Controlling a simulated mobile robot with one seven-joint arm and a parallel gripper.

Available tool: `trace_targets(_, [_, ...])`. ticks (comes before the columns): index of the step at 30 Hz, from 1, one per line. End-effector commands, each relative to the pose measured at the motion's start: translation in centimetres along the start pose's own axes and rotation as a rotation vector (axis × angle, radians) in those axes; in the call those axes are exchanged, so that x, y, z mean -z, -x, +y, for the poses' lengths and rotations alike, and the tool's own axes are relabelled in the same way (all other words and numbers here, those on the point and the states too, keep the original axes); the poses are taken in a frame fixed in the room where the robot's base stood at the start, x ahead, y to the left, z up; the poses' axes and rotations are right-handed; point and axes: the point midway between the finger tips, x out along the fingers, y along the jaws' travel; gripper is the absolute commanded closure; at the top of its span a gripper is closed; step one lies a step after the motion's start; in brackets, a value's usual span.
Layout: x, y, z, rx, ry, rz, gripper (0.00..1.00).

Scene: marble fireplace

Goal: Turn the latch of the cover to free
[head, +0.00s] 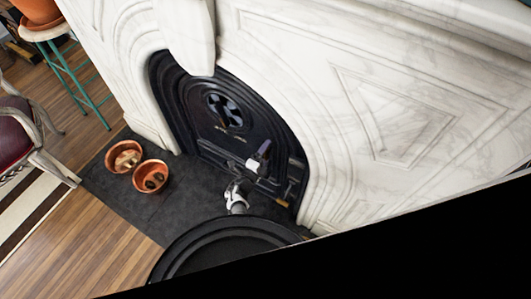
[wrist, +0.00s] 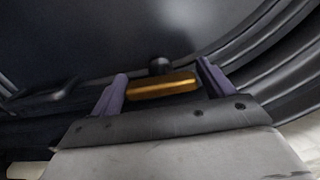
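The black fireplace cover (head: 200,105) fills the arched opening of the marble surround, with a round vent high on it. In the wrist view, a small brass latch (wrist: 170,87) with a dark knob just above it lies across the space between my gripper's two purple fingers. My gripper (head: 264,150) is open, in front of the lower right part of the cover; it also shows in the wrist view (wrist: 164,76). The bar's ends come close to both fingers; I cannot tell whether they touch. In the head view, my gripper may hide this latch.
Two copper bowls (head: 124,157) (head: 151,177) stand on the dark hearth slab (head: 130,203) at the left. A brass-coloured piece (head: 282,203) shows low at the opening's right. A chair (head: 28,140) and a teal-legged stool (head: 75,75) stand further left.

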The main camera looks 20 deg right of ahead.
Motion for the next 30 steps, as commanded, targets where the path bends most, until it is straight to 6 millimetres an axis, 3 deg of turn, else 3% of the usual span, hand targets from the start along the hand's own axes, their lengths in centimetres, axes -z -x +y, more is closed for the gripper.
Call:
trace_targets(8, [-0.1, 1.2, 0.0, -0.001, -0.002, -0.003, 0.20])
trace_targets(21, [0.0, 10.5, 0.1, -0.001, -0.002, -0.003, 0.20])
trace_targets(30, [0.0, 13.7, 0.0, 0.000, -0.001, -0.001, 0.20])
